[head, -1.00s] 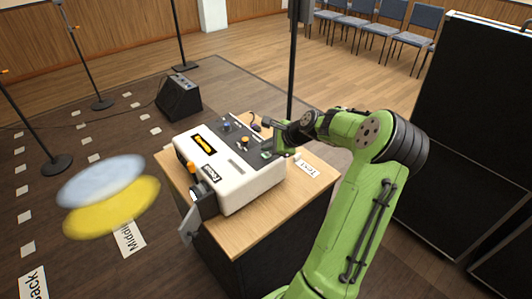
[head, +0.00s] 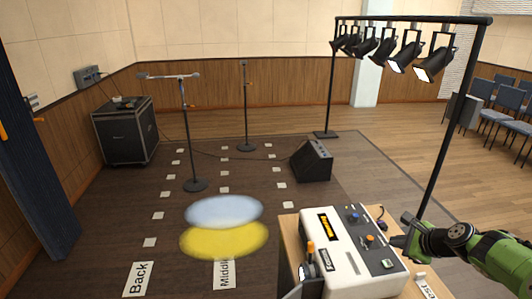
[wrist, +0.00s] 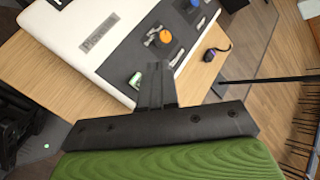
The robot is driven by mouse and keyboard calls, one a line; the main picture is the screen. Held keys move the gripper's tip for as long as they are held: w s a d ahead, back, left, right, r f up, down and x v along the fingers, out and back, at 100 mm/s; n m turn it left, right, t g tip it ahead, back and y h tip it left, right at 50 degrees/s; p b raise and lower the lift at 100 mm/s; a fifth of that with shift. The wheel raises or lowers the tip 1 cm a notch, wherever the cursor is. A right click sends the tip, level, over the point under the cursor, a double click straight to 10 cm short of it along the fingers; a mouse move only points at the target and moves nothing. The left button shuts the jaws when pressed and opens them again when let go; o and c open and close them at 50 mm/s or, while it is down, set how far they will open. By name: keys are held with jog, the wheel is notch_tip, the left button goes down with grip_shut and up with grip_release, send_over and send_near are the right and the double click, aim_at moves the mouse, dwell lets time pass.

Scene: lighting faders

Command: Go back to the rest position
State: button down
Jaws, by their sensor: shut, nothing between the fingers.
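My green arm reaches in from the lower right of the head view, and my gripper (head: 402,234) is at the right edge of the white lighting console (head: 350,268). In the wrist view my gripper (wrist: 155,68) is shut and empty, its tips pointing at the console (wrist: 85,33). The console has a dark panel with an orange knob (wrist: 166,37) and a blue knob (wrist: 192,4). A green button (wrist: 135,80) sits just left of the fingers. A small gap or contact with the console cannot be told.
The console stands on a wooden table (wrist: 85,88) with a "Rest" label (head: 424,287). A light stand's post (head: 448,135) rises close by on the right. Blue and yellow light spots (head: 223,238) lie on the stage floor, left of the table. Microphone stands and a monitor speaker (head: 312,160) stand farther back.

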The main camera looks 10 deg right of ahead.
jog(key=s+a+r+n+g+h, duration=0.15)
jog(key=a+r+n, duration=0.25)
jog(key=a+n, duration=0.5)
jog(key=s+a+r+n+g+y, duration=0.1)
jog(key=a+r+n+g, duration=0.25)
jog(key=a, duration=0.95)
jog(key=s+a+r+n, duration=0.2)
jog(key=s+a+n, duration=0.4)
jog(key=s, duration=0.3)
jog(key=s+a+r+n+t, duration=0.1)
jog(key=s+a+r+n, duration=0.1)
jog(key=s+a+n, duration=0.4)
jog(key=s+n, duration=0.1)
jog(key=s, duration=0.2)
jog(key=shift+s, duration=0.4)
jog(key=shift+r+n, duration=0.1)
jog(key=shift+n, duration=0.15)
